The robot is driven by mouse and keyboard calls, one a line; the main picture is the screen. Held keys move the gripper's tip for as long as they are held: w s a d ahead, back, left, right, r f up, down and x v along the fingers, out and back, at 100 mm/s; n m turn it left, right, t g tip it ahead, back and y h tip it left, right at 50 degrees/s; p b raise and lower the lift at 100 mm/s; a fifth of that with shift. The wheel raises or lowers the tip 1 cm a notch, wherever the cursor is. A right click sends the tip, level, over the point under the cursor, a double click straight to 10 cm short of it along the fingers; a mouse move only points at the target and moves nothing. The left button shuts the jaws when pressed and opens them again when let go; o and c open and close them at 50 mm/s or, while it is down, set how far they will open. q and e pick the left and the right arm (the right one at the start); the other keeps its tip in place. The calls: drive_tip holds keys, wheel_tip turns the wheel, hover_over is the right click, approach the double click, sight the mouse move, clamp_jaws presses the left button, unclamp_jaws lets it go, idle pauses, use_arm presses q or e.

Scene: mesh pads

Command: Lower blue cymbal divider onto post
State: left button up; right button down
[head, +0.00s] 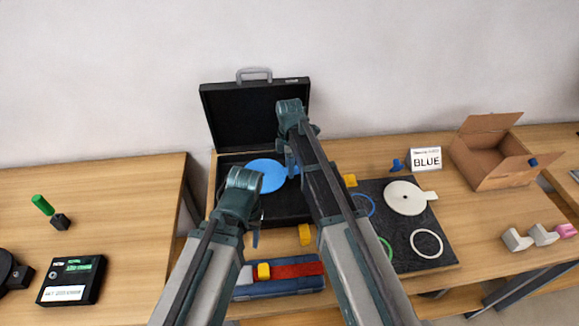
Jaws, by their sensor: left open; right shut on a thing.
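The blue cymbal divider (266,174), a flat round disc, shows over the open black case (233,164) at the middle of the table. A small blue part, likely its tab, shows at its right edge. My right gripper (291,168) is shut on the divider at that side; its fingertips are mostly hidden by my arm. My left gripper (257,232) is open and empty, in front of the divider and lower in the picture. I cannot make out the post, and the gap under the divider cannot be told.
A dark mat (408,260) at the right bears a white disc with a tab (404,198) and coloured rings. A "BLUE" sign (426,159) and an open cardboard box (490,150) stand behind. A blue-and-red tray (292,276) lies in front. Yellow blocks (305,235) sit near the case.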

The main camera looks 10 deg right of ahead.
use_arm(q)
drive_tip(key=shift+f+b, duration=2)
drive_tip(key=shift+f, duration=0.2)
use_arm(e)
drive_tip(key=shift+f, duration=2.2)
drive_tip(key=shift+c, duration=1.8)
unclamp_jaws()
use_arm(q)
drive_tip(key=shift+r, duration=0.1)
use_arm(e)
drive_tip(key=shift+r, duration=0.1)
use_arm(q)
wheel_tip(320, 180, up, 14)
drive_tip(key=p, duration=1.4)
use_arm(e)
wheel_tip(320, 180, up, 14)
drive_tip(key=shift+f, duration=0.2)
